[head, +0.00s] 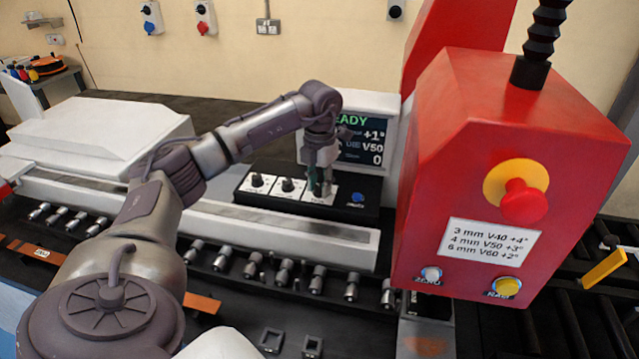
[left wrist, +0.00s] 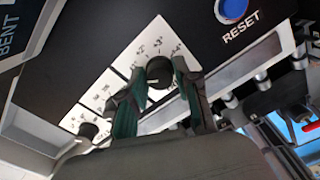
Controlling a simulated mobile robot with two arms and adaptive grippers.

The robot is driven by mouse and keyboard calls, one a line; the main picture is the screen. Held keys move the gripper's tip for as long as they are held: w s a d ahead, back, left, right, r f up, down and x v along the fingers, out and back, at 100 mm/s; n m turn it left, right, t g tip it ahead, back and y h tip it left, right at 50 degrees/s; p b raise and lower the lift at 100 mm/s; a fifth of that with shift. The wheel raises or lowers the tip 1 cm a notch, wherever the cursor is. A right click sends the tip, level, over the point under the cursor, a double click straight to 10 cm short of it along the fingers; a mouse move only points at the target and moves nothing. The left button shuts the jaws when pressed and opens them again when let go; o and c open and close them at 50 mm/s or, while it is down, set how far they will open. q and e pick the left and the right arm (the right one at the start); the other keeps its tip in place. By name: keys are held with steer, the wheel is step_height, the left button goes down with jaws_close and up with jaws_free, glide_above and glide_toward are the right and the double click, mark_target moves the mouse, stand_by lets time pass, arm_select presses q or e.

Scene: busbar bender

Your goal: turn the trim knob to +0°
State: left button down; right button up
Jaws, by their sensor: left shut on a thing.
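My left gripper (head: 321,184) reaches down onto the rightmost of three dark knobs on white plates on the black control box (head: 350,212). In the left wrist view my left gripper (left wrist: 158,78) has its two green-lined fingers on either side of that knob, the trim knob (left wrist: 160,71), and is shut on it. The display (head: 376,137) behind the gripper reads "+1°", "DIE V50" and "0", with "READY" partly hidden by my arm. My right gripper is not in view.
The blue reset button (left wrist: 232,9) is close beside the knob. A red housing (head: 470,170) with a red stop button (head: 524,201) and a label (head: 490,243) listing angles stands at the right. Another knob (left wrist: 88,130) is at lower left in the wrist view.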

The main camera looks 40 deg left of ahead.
mark_target(320, 186)
arm_select(q)
steer(key=n, duration=0.5)
stand_by(0.6)
steer(key=c, duration=0.8)
jaws_free()
steer(key=shift+r, duration=0.1)
step_height(320, 186, up, 12)
steer(key=shift+f, duration=0.1)
